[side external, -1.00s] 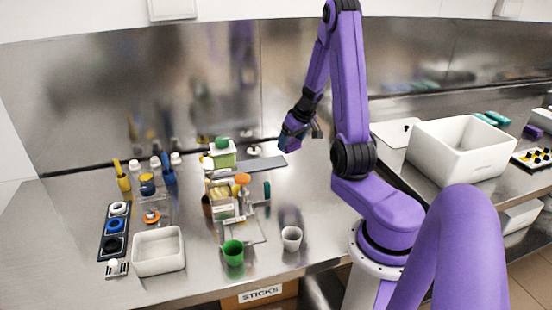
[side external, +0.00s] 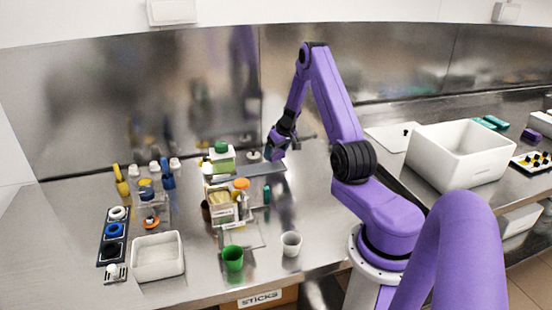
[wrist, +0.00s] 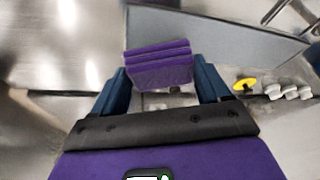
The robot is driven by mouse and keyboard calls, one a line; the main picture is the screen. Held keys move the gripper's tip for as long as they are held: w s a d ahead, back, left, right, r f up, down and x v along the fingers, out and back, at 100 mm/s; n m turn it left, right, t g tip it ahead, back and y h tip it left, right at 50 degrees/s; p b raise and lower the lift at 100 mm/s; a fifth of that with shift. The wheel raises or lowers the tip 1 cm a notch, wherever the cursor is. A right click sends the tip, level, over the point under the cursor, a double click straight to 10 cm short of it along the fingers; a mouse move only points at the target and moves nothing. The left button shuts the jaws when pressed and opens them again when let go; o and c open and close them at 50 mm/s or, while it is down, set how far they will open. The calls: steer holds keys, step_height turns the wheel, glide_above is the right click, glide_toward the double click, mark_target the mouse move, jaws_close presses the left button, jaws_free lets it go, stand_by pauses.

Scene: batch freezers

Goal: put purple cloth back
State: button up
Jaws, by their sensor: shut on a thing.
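The purple cloth (wrist: 160,65) is a folded, layered block in the wrist view. It sits between the two blue fingers of my gripper (wrist: 163,82), which is shut on it. In the side view my gripper (side external: 274,152) is over the back of the steel counter, near the right end of a flat grey board (side external: 262,169). The cloth cannot be made out clearly there. I cannot tell how high it is above the counter.
A green-topped container (side external: 221,156) and a rack of small items (side external: 224,203) stand left of my gripper. A green cup (side external: 233,258), a pale cup (side external: 291,244) and a white tray (side external: 158,256) are in front. A large white bin (side external: 462,155) stands on the right counter.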

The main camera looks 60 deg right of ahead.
mark_target(278, 153)
steer(key=shift+w+d+f, duration=0.1)
steer(key=shift+w+f, duration=0.05)
steer(key=shift+f, duration=1.6)
steer(key=shift+f, duration=0.15)
steer(key=o, duration=1)
